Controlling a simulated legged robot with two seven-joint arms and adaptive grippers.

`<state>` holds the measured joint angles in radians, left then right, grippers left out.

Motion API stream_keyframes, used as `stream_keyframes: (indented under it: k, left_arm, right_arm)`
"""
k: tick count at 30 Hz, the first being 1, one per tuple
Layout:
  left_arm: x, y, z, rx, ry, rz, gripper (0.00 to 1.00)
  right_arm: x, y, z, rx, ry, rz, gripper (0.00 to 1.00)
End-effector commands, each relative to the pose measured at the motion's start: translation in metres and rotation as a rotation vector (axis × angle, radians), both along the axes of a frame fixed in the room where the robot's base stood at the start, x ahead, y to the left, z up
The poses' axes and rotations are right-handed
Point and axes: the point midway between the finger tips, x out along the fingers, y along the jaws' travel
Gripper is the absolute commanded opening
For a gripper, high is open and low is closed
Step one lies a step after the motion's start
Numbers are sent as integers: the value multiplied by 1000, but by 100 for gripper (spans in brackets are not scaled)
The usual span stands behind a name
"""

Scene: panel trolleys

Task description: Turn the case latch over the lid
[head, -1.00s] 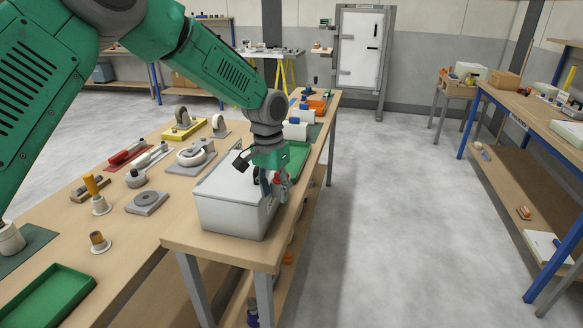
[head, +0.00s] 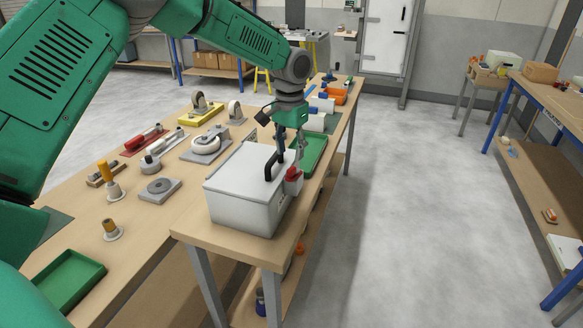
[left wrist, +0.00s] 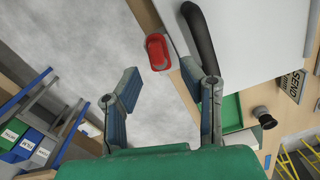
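The pale grey case (head: 240,198) sits at the near right corner of the wooden bench with its lid down. A black handle (head: 271,165) stands up from the lid. The red latch (head: 293,174) is at the case's right side, near the lid edge; whether it lies over the lid I cannot tell. My left gripper (head: 291,155) is just above and behind the latch. In the left wrist view its fingers (left wrist: 166,88) are apart and empty. The red latch (left wrist: 157,52) appears ahead of the gap, with the handle (left wrist: 198,38) beside it. My right gripper is out of view.
A green tray (head: 312,150) lies behind the case. Casters (head: 206,145), a red-handled tool (head: 143,138) and small parts lie to its left on the bench. The floor (head: 410,200) right of the bench is clear. Another workbench (head: 545,150) stands at the far right.

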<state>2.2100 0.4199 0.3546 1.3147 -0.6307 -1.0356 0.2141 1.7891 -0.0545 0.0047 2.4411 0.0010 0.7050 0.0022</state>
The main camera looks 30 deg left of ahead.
Motion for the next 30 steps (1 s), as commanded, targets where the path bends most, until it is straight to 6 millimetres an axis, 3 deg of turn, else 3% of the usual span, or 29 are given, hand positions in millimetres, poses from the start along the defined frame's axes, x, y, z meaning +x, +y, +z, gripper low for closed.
stream_keyframes:
  k: [3, 9, 21, 22, 24, 25, 30]
  left_arm:
    - [-1, -1, -24, -1, 3, 0, 35]
    - [-1, -2, -49, 1, -1, 1, 35]
    - [0, 0, -59, 0, -2, 1, 35]
    - [0, 0, -59, 0, -2, 0, 32]
    - [0, 0, -59, 0, -2, 0, 7]
    - [0, 0, -58, 0, -2, 1, 0]
    - [0, 0, -58, 1, -2, 0, 0]
  right_arm:
    - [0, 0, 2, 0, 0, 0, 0]
    - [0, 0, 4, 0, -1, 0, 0]
    - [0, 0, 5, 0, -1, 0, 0]
    - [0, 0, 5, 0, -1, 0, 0]
    - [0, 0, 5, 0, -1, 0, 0]
    - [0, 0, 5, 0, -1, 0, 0]
    - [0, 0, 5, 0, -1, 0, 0]
